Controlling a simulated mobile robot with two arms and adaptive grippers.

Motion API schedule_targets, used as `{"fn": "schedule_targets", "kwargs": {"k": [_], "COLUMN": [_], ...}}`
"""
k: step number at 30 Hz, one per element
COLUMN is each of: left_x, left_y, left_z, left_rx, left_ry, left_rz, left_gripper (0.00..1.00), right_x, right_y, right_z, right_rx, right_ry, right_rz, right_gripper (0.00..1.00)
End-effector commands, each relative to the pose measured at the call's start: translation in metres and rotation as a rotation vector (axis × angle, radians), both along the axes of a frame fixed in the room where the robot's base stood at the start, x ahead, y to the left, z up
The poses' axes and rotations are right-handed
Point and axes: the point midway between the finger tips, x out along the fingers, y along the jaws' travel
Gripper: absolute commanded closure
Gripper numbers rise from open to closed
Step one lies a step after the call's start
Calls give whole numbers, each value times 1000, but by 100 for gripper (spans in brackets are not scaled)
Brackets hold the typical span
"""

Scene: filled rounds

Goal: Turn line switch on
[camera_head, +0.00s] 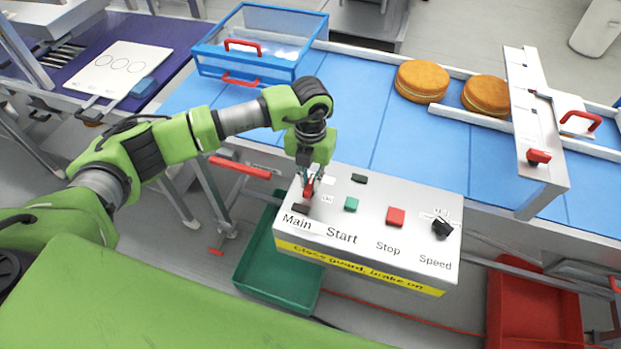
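The control box (330,254) is white, with labels Main, Start, Stop and Speed and a yellow warning strip. The Main switch has a red lever (308,188) at the box's upper left. A green Start button (351,204), a red Stop button (395,216) and a black Speed knob (441,228) sit to its right. My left gripper (312,179) points down at the red lever and partly covers it. I cannot tell whether its fingers are closed or touching the lever. My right gripper is not in view.
A blue conveyor (420,150) runs behind the box and carries two round filled cakes (422,80). A metal guard frame (533,130) stands at right. A blue-framed clear guard (262,45) is at the back. A green bin (262,262) and a red bin (535,310) are below.

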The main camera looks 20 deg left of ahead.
Motion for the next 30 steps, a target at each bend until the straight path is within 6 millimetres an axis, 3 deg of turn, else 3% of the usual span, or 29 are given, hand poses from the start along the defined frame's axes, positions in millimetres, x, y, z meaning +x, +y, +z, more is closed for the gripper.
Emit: {"fn": "schedule_targets", "kwargs": {"k": [8,14,30], "left_x": [0,0,-1], "left_y": [0,-1,-5], "left_z": [-1,-3,-6], "left_rx": [0,-1,1], "left_ry": [0,-1,-4], "left_rz": [-18,-96,-565], "left_gripper": [100,100,100], "right_x": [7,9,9], "right_y": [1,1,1], "right_z": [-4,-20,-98], "right_rx": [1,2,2], "right_ry": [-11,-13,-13], "right_rz": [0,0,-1], "right_gripper": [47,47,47]}}
